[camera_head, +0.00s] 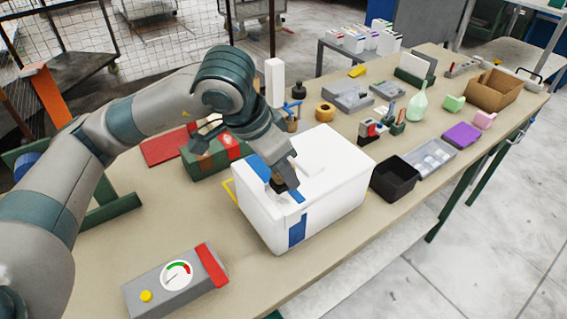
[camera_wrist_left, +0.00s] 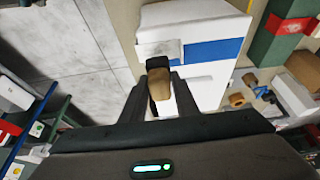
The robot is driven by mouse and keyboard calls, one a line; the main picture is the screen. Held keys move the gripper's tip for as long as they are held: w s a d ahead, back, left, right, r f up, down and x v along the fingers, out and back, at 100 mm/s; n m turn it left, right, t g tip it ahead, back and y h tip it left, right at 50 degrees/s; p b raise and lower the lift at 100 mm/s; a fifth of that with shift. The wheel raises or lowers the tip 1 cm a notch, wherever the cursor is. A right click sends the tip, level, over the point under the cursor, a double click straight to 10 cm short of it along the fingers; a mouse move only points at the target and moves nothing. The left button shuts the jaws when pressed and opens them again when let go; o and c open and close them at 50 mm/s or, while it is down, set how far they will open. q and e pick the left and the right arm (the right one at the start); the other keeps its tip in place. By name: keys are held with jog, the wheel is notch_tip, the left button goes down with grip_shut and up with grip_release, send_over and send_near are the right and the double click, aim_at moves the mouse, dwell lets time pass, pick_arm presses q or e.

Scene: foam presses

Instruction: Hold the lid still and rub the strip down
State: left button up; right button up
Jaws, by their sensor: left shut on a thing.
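A white box (camera_head: 340,200) with a white lid (camera_head: 325,150) stands on the bench. A blue strip (camera_head: 257,167) lies across the lid, and a blue piece (camera_head: 297,231) runs down the front side. The strip also shows in the left wrist view (camera_wrist_left: 213,50), beside a grey patch on the white surface. My left gripper (camera_head: 281,183) is over the lid's near left part, shut on a tool with a tan handle (camera_wrist_left: 159,89) and a dark head (camera_wrist_left: 157,63). The head is at the strip's end by the grey patch; I cannot tell whether it touches. My right gripper is not in view.
A grey gauge box (camera_head: 177,284) lies at the near left. A green box with a red band (camera_head: 210,153) stands behind the white box. A black bin (camera_head: 396,179) sits close on the right. Further right are trays, a purple block (camera_head: 461,135) and a cardboard box (camera_head: 494,90).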

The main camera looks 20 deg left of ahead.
pick_arm(q)
jog(key=shift+f, duration=1.05)
